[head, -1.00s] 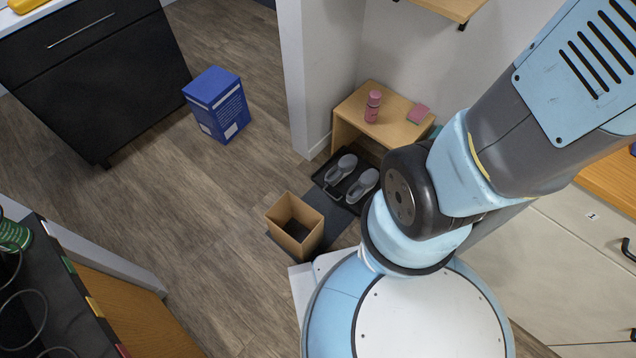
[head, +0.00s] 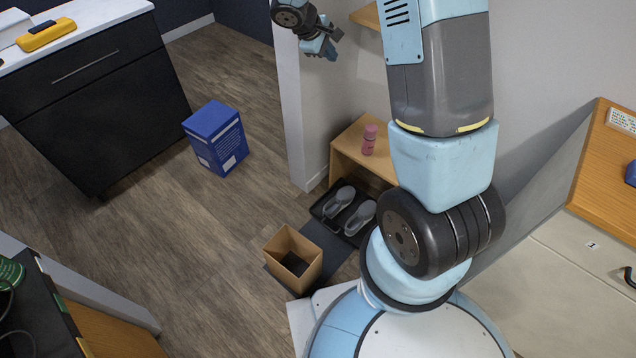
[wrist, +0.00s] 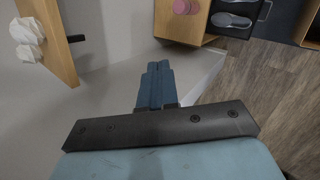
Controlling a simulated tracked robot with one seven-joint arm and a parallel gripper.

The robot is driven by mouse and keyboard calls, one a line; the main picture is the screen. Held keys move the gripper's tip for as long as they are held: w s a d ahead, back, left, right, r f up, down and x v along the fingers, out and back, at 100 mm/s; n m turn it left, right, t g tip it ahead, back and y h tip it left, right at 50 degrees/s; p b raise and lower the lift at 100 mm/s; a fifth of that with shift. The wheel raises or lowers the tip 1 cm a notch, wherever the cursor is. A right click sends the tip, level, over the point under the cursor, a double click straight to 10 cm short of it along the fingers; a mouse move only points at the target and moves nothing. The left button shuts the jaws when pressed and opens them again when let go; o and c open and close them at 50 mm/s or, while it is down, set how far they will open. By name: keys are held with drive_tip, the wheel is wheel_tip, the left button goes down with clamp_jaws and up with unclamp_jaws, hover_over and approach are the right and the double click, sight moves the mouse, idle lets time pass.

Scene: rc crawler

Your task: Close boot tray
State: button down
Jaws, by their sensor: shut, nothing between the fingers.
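The boot tray (head: 337,225) is black and holds two grey shoes (head: 339,202). It sits low, sticking out from under the wooden bench (head: 347,153). The tray's edge and one shoe (wrist: 232,20) also show at the top right of the wrist view. My gripper (head: 331,54) is high up beside the white wall end, well above and apart from the tray. Its blue fingers (wrist: 155,84) are together and empty in the wrist view. My arm hides the right part of the bench in the head view.
An open cardboard box (head: 292,258) stands on a dark mat in front of the tray. A blue box (head: 216,138) stands on the floor farther left. A wooden shelf (head: 366,16) is near my gripper. The wooden floor between is clear.

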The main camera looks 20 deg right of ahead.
drive_tip(key=w+a+f+n, duration=0.1)
drive_tip(key=a+f+n, duration=0.15)
drive_tip(key=f, duration=0.85)
drive_tip(key=w+a+f+n+t, duration=0.1)
drive_tip(key=w+a+f+n, duration=0.15)
drive_tip(key=f, duration=0.95)
drive_tip(key=w+a+f+n, duration=0.1)
drive_tip(key=a+f+n, duration=0.15)
drive_tip(key=f, duration=0.85)
drive_tip(key=s+a+f+n+y, duration=0.1)
drive_tip(key=s+f+n, duration=0.2)
drive_tip(key=s+f, duration=0.55)
drive_tip(key=s+a+f+n+g+y, duration=0.15)
drive_tip(key=s+f, duration=0.25)
drive_tip(key=f, duration=1)
drive_tip(key=s+f+n+t, duration=0.1)
drive_tip(key=s+f+n, duration=0.35)
drive_tip(key=f, duration=0.75)
drive_tip(key=d+f, duration=0.3)
drive_tip(key=f, duration=0.5)
drive_tip(key=shift+w+d+f+m, duration=0.3)
drive_tip(key=shift+w+m, duration=0.15)
drive_tip(key=shift+g, duration=0.25)
